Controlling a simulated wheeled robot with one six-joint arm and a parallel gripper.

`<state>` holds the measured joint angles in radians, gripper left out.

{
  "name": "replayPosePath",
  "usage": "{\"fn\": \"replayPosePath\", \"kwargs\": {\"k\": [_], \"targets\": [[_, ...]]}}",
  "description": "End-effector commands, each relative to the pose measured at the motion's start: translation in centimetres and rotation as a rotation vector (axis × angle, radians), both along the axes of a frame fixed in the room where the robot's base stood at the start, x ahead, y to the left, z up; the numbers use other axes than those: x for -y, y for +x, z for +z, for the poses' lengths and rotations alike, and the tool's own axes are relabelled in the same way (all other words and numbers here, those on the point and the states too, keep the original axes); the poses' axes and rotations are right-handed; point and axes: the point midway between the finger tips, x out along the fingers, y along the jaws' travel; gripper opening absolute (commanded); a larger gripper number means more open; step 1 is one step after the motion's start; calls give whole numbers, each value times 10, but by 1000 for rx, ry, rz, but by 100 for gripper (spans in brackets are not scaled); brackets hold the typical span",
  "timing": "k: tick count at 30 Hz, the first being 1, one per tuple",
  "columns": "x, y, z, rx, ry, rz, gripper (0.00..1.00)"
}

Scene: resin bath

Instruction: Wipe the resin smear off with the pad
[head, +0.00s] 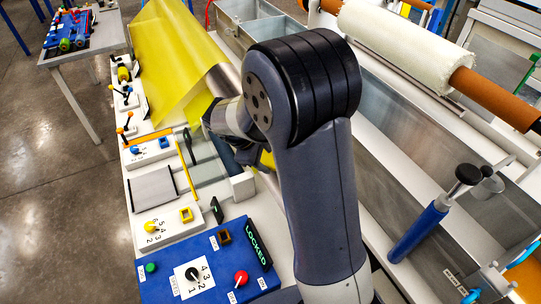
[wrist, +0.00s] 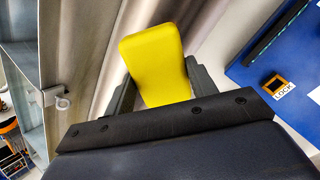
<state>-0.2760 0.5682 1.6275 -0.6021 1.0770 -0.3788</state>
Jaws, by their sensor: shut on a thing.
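My gripper (wrist: 163,88) is shut on a yellow pad (wrist: 157,58), with a dark finger on each side of it in the wrist view. The pad points away from the wrist, over or close to a grey metal surface; I cannot tell whether it touches. In the head view, my arm hides most of the gripper, and a small piece of the yellow pad (head: 267,159) shows beside the arm. I cannot make out the resin smear in either view.
A blue panel (head: 205,262) with a lit LOCKED sign (head: 257,245) and knobs lies front left. A yellow sheet (head: 172,62) hangs at the back left. A white roll (head: 405,45) and metal troughs (head: 410,130) lie right. A blue-handled tool (head: 420,232) stands at right.

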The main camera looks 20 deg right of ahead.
Motion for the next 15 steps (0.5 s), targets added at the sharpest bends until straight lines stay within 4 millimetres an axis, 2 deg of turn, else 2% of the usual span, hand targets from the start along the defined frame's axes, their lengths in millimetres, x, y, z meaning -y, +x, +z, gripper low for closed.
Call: {"fn": "replayPosePath", "kwargs": {"k": [1, 3, 15], "targets": [[-3, 0, 8, 1, 0, 1, 36], [-5, -1, 10, 1, 0, 1, 36], [-7, -1, 13, 1, 0, 1, 36]]}}
